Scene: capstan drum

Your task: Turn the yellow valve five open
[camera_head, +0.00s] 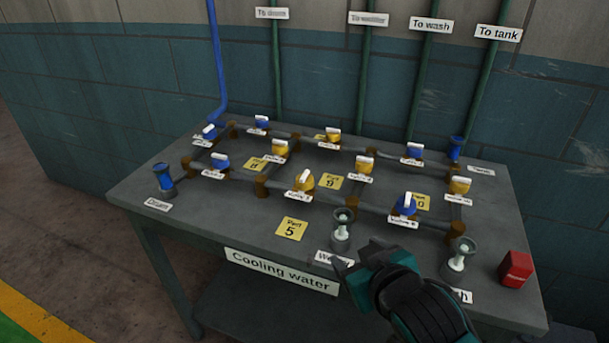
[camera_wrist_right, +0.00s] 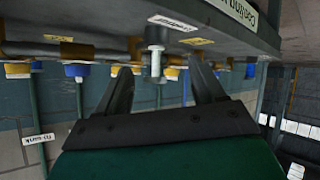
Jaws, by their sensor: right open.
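Several yellow valves with white handles sit in the pipework on the grey table: front middle (camera_head: 303,181), left of centre (camera_head: 280,148), back (camera_head: 333,135), right of centre (camera_head: 364,164) and right (camera_head: 460,186). Their small labels are too blurred for me to tell which is valve five. A yellow tag reading 5 (camera_head: 291,229) lies in front of the front-middle valve. My right gripper (camera_head: 358,258) is open and empty near the table's front edge, in front of and apart from the valves. In the right wrist view its open fingers (camera_wrist_right: 162,84) show below a grey-white fitting (camera_wrist_right: 155,45). My left gripper is out of view.
Blue valves, one at front right (camera_head: 405,205), share the pipework. Grey cups with white inserts stand near the right gripper, at middle (camera_head: 342,228) and right (camera_head: 460,255). A red box (camera_head: 515,269) sits at the right corner.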

